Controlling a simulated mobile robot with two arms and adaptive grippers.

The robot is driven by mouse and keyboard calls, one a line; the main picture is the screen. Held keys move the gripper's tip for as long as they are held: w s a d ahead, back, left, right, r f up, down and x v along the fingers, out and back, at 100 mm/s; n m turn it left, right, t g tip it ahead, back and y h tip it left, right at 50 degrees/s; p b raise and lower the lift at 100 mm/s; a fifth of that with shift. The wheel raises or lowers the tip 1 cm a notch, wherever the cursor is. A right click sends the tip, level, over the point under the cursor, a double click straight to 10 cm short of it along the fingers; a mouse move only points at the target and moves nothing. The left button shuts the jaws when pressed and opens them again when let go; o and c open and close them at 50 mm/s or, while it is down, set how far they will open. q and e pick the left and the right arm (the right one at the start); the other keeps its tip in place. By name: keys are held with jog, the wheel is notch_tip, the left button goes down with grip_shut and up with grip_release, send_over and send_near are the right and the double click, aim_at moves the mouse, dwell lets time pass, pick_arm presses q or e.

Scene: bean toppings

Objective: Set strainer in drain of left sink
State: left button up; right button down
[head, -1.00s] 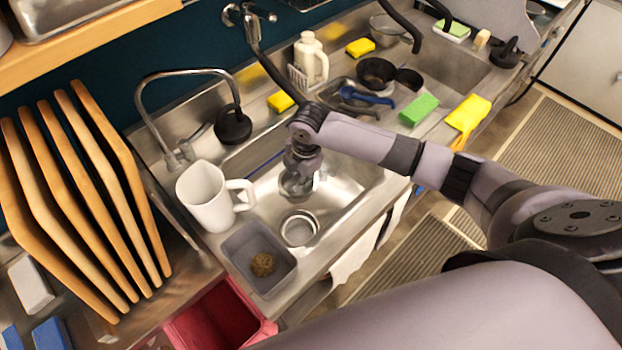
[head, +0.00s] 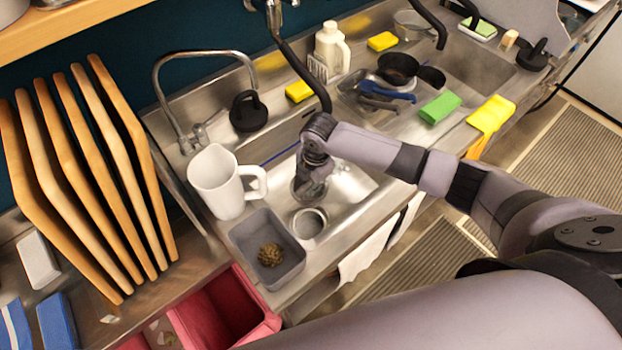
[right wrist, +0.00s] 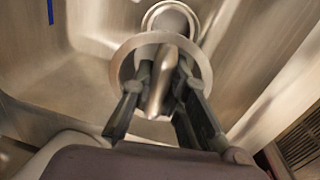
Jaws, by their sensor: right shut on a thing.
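The left sink (head: 350,186) is a steel basin in the middle of the head view. Its round drain (head: 308,222) shows near the basin's front left part; it also shows at the top of the right wrist view (right wrist: 172,17). My right gripper (head: 311,187) points down into this basin, just behind the drain in the head view. In the right wrist view its fingers are shut on the metal knob of the strainer (right wrist: 126,62). The strainer's round rim partly overlaps the drain there. The gap between strainer and drain is hard to judge. My left gripper is not in view.
A white pitcher (head: 217,183) and a grey tub (head: 283,280) stand at the sink's left. The faucet (head: 160,95) and a black plunger-like stopper (head: 247,112) are behind.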

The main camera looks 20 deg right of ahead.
notch_tip(320, 180, down, 22)
jog(key=b, duration=1.7)
jog(key=shift+b, duration=0.4)
jog(key=shift+f, duration=0.15)
jog(key=shift+f, duration=0.35)
jog(key=shift+s+f, duration=0.1)
jog(key=shift+s, duration=0.05)
